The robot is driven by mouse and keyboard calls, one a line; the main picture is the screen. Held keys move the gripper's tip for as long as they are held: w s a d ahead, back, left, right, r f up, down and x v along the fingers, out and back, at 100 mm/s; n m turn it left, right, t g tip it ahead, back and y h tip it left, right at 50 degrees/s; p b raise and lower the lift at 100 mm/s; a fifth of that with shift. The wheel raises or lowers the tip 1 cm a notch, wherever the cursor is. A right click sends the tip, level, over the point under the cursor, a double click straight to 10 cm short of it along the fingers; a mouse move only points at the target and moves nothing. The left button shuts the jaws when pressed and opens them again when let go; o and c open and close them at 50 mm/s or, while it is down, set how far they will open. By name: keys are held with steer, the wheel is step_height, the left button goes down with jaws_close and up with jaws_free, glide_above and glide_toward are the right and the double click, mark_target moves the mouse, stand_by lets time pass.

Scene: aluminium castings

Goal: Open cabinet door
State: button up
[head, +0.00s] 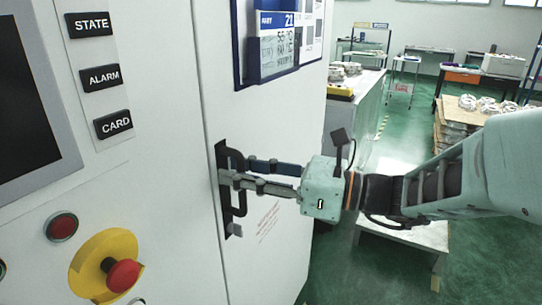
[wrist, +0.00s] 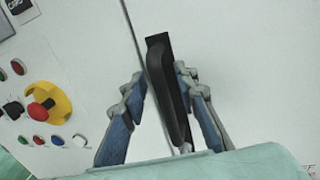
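The white cabinet door (head: 265,130) appears closed, flush with the panel along a thin vertical seam. Its black upright handle (head: 227,200) sits at the door's left edge, beside that seam. In the wrist view the handle (wrist: 170,90) stands between the two fingers of my gripper (wrist: 160,78). The left finger is a little apart from it; the right finger is very close, and I cannot tell if it touches. In the head view my gripper (head: 238,172) reaches in from the right at the handle's middle, its fingers covering part of it.
Left of the seam is a control panel with a red emergency button (head: 123,275) on a yellow base and STATE, ALARM and CARD labels. A blue-framed board (head: 280,40) hangs on the door. A low table (head: 405,232) stands behind my arm.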

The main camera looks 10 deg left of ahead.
steer(key=shift+c, duration=0.7)
jaws_close()
steer(key=shift+d, duration=0.1)
